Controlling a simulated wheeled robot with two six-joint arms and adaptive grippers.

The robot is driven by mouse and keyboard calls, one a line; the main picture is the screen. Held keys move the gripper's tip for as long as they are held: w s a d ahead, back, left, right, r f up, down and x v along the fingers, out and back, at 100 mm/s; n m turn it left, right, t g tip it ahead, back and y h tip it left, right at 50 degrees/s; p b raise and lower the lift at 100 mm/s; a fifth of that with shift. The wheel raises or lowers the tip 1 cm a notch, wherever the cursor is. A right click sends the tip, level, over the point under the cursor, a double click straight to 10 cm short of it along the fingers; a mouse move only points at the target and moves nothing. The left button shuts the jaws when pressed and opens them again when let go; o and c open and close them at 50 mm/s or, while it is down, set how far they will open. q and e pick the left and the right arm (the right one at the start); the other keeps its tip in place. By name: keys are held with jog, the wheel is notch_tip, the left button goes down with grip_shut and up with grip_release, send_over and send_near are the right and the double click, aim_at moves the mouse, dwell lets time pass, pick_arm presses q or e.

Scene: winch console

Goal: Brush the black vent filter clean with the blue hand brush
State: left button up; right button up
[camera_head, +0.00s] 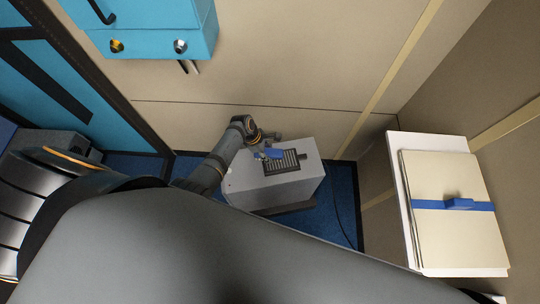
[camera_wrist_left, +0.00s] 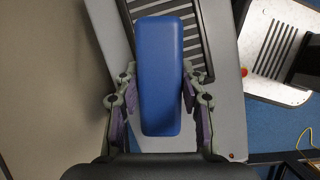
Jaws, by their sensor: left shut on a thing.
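The black vent filter (camera_head: 284,163) is a slatted dark panel on top of a grey box (camera_head: 248,181) in the head view. Its slats also show beside the brush in the left wrist view (camera_wrist_left: 201,32). My left gripper (camera_wrist_left: 160,92) is shut on the blue hand brush (camera_wrist_left: 160,60), with a finger on each side of it. My right gripper is not in view.
A beige wall stands close behind the grey box. A turquoise cabinet (camera_head: 150,35) with knobs hangs at the upper left. A white stand with a beige board (camera_head: 455,240) and blue strap (camera_head: 480,206) is at right. Blue floor (camera_head: 340,205) shows right of the box.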

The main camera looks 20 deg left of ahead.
aim_at(272, 167)
pick_arm(q)
jog(key=shift+s+d+r+p, duration=0.1)
jog(key=shift+s+d+p, duration=0.1)
jog(key=shift+s+p, duration=0.3)
jog(key=shift+s+d+r+p, duration=0.1)
jog(key=shift+s+d+p, duration=0.05)
jog(key=shift+s+p, duration=0.25)
jog(key=shift+s+d+f, duration=0.1)
jog(key=shift+s+f, duration=0.05)
jog(key=shift+s+d+p, duration=0.35)
jog(key=shift+s+p, duration=0.4)
jog(key=shift+p, duration=0.05)
jog(key=shift+s+d+f, duration=0.1)
jog(key=shift+s, duration=0.25)
jog(key=shift+w+f, duration=0.1)
